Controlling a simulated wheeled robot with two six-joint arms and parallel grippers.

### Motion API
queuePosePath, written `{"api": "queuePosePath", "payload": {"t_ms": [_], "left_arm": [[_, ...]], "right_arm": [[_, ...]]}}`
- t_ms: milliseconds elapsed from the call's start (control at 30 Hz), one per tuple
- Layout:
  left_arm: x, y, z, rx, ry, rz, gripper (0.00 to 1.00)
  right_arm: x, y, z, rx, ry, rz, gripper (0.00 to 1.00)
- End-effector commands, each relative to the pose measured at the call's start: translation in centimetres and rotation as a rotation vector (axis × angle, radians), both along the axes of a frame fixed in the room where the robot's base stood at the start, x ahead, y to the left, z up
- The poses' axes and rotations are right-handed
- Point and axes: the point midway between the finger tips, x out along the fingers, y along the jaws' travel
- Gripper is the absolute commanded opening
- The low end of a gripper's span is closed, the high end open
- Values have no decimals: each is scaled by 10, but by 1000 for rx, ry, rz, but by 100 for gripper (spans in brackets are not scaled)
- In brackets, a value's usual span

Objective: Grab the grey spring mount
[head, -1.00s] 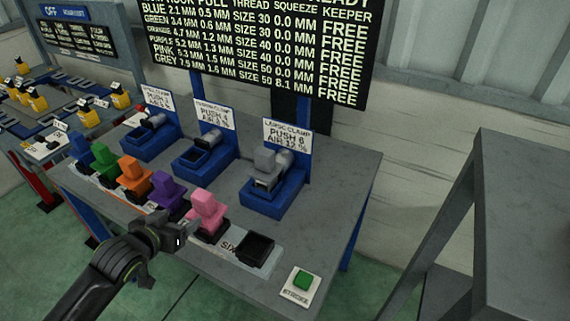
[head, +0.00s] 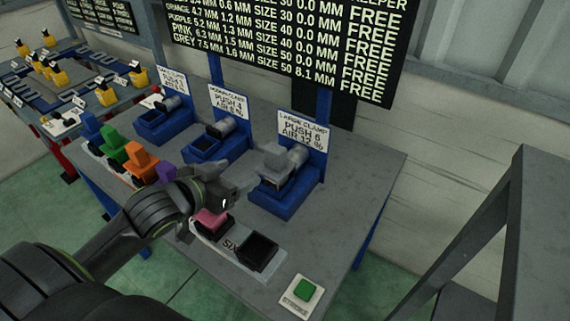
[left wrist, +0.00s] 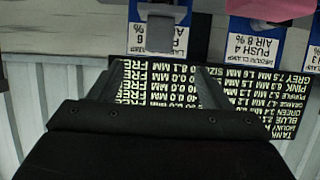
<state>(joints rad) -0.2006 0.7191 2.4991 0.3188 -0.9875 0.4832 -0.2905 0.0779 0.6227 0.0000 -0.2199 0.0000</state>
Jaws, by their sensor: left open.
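The grey spring mount (head: 276,160) sits in the blue large clamp (head: 284,202), under the "LARGE CLAMP" sign, in the head view. My left gripper (head: 238,190) is open, just left of the mount and clamp. It appears empty and apart from the mount, though the exact gap cannot be told. In the left wrist view the picture is upside down. A grey block (left wrist: 160,30) shows there in front of the large clamp sign, ahead of the open fingers; I cannot tell surely whether it is the mount. My right gripper is not in view.
The pink mount (head: 211,220) is partly hidden by my left gripper. Orange (head: 142,160), green and blue mounts stand farther left. An empty black holder (head: 258,251) and a green button (head: 302,288) are at the front. Smaller clamps (head: 206,146) stand left.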

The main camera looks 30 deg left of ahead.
Motion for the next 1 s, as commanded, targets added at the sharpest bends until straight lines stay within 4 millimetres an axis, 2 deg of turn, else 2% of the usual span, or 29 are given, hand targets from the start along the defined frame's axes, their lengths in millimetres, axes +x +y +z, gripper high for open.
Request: {"api": "queuePosePath", "payload": {"t_ms": [133, 367, 600, 1000], "left_arm": [[21, -4, -11, -7, -2, 0, 71], [56, -8, -24, -9, 0, 3, 71], [93, -13, -39, -4, 3, 1, 71], [118, -17, -52, -5, 4, 1, 71]], "right_arm": [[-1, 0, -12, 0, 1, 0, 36], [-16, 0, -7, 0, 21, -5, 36], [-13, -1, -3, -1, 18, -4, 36], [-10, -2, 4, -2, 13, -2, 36]]}}
